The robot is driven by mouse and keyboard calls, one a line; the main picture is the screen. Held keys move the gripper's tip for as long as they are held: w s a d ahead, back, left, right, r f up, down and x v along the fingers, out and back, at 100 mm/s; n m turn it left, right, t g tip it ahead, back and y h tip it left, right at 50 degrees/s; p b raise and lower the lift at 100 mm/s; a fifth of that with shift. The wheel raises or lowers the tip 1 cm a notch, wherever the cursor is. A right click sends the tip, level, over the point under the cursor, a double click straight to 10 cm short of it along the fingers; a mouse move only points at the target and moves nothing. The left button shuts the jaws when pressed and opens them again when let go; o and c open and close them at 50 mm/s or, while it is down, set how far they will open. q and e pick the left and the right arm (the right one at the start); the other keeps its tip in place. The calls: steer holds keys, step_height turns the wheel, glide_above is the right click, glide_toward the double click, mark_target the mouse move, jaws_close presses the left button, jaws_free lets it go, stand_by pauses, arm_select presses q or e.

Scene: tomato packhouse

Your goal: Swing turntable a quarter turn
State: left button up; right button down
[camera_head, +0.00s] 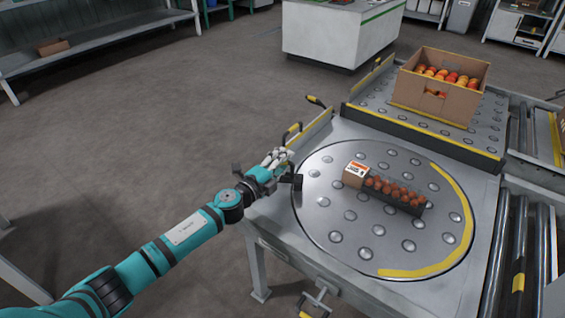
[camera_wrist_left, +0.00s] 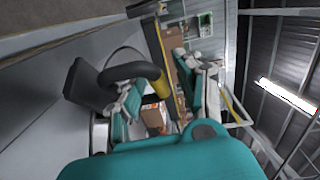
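The turntable (camera_head: 318,217) is a round steel disc with ball rollers and a yellow arc along its right and front rim. A dark tray of tomatoes (camera_head: 398,192) lies on it, with a cardboard piece bearing an orange-white label (camera_head: 356,174) at its left end. My left gripper (camera_head: 268,174) is at the left edge of the disc, its black finger pads spread apart and nothing seen held. In the left wrist view, a curved black and yellow handle (camera_wrist_left: 153,80) shows close to one black pad; contact cannot be told. My right gripper is out of view.
Black-and-yellow levers (camera_head: 317,101) stick out along the left side. A cardboard box of tomatoes (camera_head: 436,100) stands on the ball deck behind the disc. A roller conveyor (camera_head: 525,245) runs along the right. A crank (camera_head: 318,300) sits below the front. The floor at left is clear.

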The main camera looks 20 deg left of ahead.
arm_select(q)
steer(key=shift+c, duration=0.2)
jaws_close()
steer(key=shift+s+f, duration=0.1)
steer(key=shift+s, duration=0.05)
